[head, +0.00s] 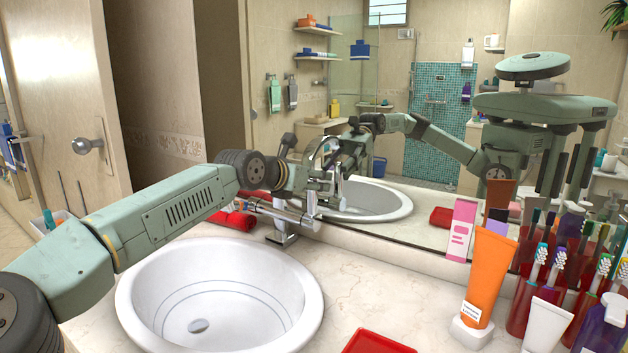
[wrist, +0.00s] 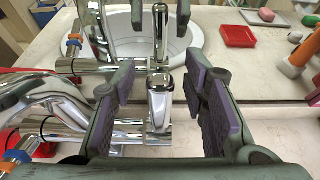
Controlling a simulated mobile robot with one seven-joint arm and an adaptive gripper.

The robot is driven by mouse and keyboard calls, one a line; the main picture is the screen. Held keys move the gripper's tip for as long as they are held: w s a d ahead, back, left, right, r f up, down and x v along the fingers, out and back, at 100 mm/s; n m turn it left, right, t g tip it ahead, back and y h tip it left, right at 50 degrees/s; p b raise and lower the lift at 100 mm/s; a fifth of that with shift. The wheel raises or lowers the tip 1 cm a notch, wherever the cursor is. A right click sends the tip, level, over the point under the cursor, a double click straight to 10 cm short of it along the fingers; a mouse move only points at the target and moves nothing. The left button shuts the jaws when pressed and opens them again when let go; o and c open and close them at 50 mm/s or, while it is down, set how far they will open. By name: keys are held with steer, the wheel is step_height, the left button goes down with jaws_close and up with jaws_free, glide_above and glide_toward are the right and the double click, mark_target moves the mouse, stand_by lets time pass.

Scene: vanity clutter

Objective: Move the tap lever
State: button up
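The chrome tap (head: 284,238) stands at the back rim of the white sink (head: 135,290), close to the mirror. In the wrist view, its upright tap lever (wrist: 161,103) stands between my two purple-padded fingers. Clear gaps show on both sides, and neither finger appears to touch it. My gripper (wrist: 160,70) is open around the lever. The curved chrome spout (wrist: 45,92) lies left of the left finger. In the head view, my gripper is beside the tap and partly hidden by my arm and mixed with its reflection.
The mirror (head: 400,215) rises right behind the tap and reflects the sink and my arm. A red towel (head: 233,219) lies left of the tap. A red tray (head: 378,344), orange tube (head: 489,270), pink box (head: 461,228) and toothbrush cups (head: 522,305) crowd the right counter.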

steer(key=v, duration=1.1)
steer(key=shift+s, duration=0.15)
steer(key=shift+r, duration=0.1)
